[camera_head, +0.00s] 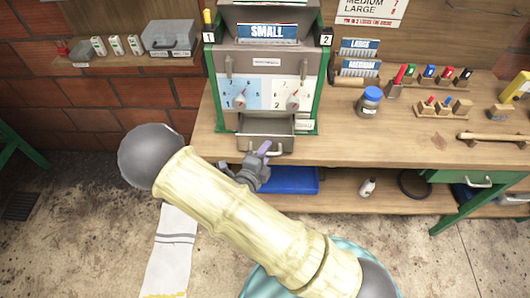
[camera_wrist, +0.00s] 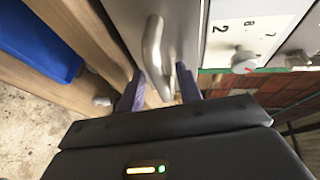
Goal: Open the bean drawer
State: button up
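The bean drawer (camera_head: 246,143) is at the bottom of the green and grey machine (camera_head: 312,90). It appears to stand partly out from the body, with a grey hollow above its front. Its curved metal handle (camera_wrist: 152,42) shows large in the wrist view, on the grey drawer front (camera_wrist: 181,30). My gripper (camera_head: 263,150) is at the drawer front in the head view. In the wrist view my gripper (camera_wrist: 159,84) has its two purple fingers apart, with the lower end of the handle between them. Contact with the handle is not clear.
The machine stands on a wooden bench (camera_head: 350,140). A blue bin (camera_head: 291,181) sits on the shelf below the drawer. A blue-lidded jar (camera_head: 369,101) and small coloured tools stand to the right. The floor in front is largely clear.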

jog(key=shift+s+d, duration=0.1)
jog(key=b+v, duration=0.1)
jog(key=v, duration=1.6)
jog(key=shift+s, duration=0.1)
